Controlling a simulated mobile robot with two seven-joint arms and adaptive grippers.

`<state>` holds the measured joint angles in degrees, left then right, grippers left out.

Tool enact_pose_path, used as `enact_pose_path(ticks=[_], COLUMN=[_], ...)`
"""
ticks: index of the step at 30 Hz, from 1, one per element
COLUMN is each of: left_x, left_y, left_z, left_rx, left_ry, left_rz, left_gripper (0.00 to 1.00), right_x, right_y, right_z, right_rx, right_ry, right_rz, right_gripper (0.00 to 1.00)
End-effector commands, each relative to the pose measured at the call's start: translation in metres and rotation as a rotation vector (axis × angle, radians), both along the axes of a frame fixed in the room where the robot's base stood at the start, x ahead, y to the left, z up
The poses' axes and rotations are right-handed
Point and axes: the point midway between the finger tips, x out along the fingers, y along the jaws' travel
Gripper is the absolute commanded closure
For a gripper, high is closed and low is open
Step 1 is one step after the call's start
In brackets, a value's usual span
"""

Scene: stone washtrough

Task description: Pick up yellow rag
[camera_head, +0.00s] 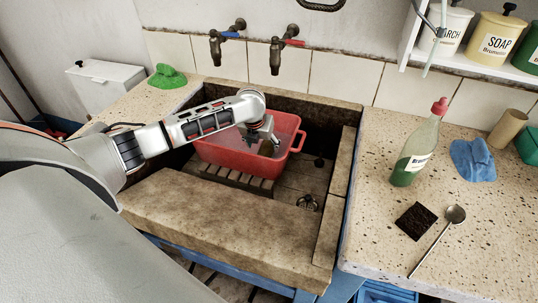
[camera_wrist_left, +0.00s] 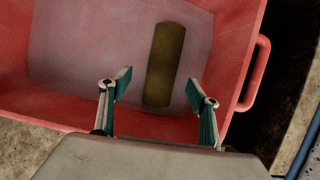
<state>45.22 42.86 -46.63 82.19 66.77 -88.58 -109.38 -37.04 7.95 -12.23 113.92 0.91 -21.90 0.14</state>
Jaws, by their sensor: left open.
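An olive-yellow oblong thing (camera_wrist_left: 165,64), which I take for the yellow rag, lies inside a red tub (camera_head: 228,156). It looks dark, perhaps under murky water. In the head view (camera_head: 267,148) only a small part of it shows below my left gripper (camera_head: 264,137). In the left wrist view my left gripper (camera_wrist_left: 159,88) is open and empty. Its fingers stand apart on either side of the near end of the olive-yellow thing. I cannot tell the height between them. My right gripper is not in view.
The tub stands in a stone trough (camera_head: 215,222), with two taps (camera_head: 276,55) above. A green rag (camera_head: 167,77) lies on the left ledge. On the right counter are a bottle (camera_head: 414,155), a blue rag (camera_head: 473,160), a dark pad (camera_head: 416,221) and a spoon (camera_head: 454,215).

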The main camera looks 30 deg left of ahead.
Motion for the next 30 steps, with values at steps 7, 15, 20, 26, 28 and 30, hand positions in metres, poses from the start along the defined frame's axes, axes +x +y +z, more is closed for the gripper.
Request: enact_pose_path(ticks=[7,15,20,26,28,30], left_x=[0.010,0.024,0.027,0.027,0.027,0.027], left_y=[0.002,0.004,0.005,0.005,0.005,0.005], left_z=[-0.026,-0.061,-0.063,-0.061,-0.062,-0.062], left_rx=[-0.001,-0.002,0.000,-0.001,0.000,0.000], left_ry=[0.003,0.004,0.000,-0.001,-0.001,-0.001], left_rz=[0.000,0.001,0.000,0.000,0.000,0.000], left_gripper=[0.38,0.38,0.38,0.46,0.64,0.82], right_x=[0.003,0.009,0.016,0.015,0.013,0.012], right_y=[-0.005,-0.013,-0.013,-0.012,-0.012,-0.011], right_z=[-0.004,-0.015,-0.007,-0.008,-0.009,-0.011], right_rx=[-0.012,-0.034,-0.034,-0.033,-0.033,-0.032], right_ry=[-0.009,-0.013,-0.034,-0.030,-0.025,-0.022], right_rz=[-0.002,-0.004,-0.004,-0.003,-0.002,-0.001], right_gripper=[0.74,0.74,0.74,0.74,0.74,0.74])
